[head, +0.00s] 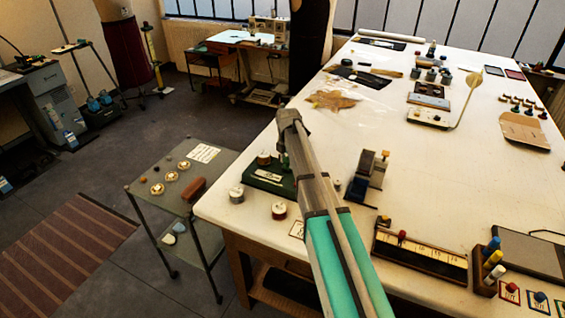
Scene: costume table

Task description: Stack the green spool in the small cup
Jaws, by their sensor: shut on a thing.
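My gripper (282,148) points down at the end of my arm, above the left edge of the white table (455,150). The arm link hides much of it. It is shut on a small green thing (283,160), apparently the green spool, of which only a little shows. Below and beside it is a dark green stand (268,178) with a white label and a small round spool-like piece (263,158) at its back.
Two round white-topped containers (237,194) (279,210) stand near the left table edge. A grey block-like device (368,172) stands right of my arm. The table's middle is largely clear.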

